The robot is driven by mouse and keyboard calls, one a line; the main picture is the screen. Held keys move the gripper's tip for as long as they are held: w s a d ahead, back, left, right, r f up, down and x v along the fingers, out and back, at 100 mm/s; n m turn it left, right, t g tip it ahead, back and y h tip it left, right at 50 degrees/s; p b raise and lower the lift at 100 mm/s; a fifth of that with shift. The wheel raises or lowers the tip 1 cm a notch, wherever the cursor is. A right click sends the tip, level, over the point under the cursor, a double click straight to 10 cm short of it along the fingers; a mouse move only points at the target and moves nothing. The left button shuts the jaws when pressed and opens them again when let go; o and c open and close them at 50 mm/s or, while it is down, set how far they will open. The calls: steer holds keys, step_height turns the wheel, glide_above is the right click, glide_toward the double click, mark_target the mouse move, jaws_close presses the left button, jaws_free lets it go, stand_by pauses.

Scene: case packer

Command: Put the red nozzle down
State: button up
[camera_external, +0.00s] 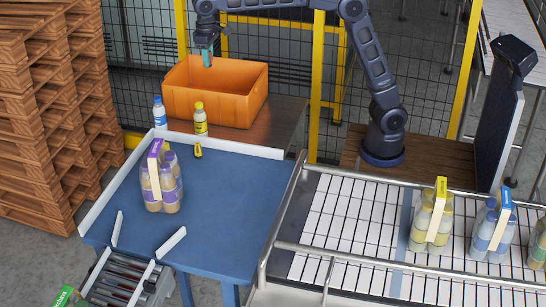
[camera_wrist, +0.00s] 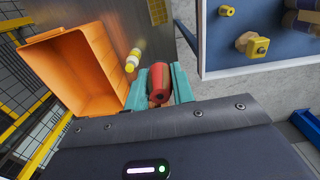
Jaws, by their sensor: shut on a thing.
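The red nozzle (camera_wrist: 160,84) is held between the teal fingers of my gripper (camera_wrist: 160,86) in the wrist view. My gripper (camera_external: 206,56) is over the area of the orange bin (camera_external: 225,102) in the external view, held up clear of any surface. The red nozzle cannot be made out there. The orange bin (camera_wrist: 75,72) lies left of the gripper in the wrist view, and its visible inside looks empty.
A yellow-capped bottle (camera_external: 200,120) and a blue-capped bottle (camera_external: 159,113) stand by the bin. The blue table (camera_external: 215,205) holds a yellow part (camera_external: 198,150) and a purple-labelled bottle pack (camera_external: 161,180). A conveyor (camera_external: 345,215) with bottle packs is at right. Mesh fencing stands behind.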

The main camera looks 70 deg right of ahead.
steer(key=s+a+n, duration=0.4)
steer(key=s+a, duration=2.4)
steer(key=s, duration=0.1)
steer(key=n, duration=0.5)
glide_above(386, 226)
step_height(386, 226, down, 4)
step_height(386, 226, down, 21)
steer(key=shift+r, duration=0.1)
steer(key=shift+f, duration=0.2)
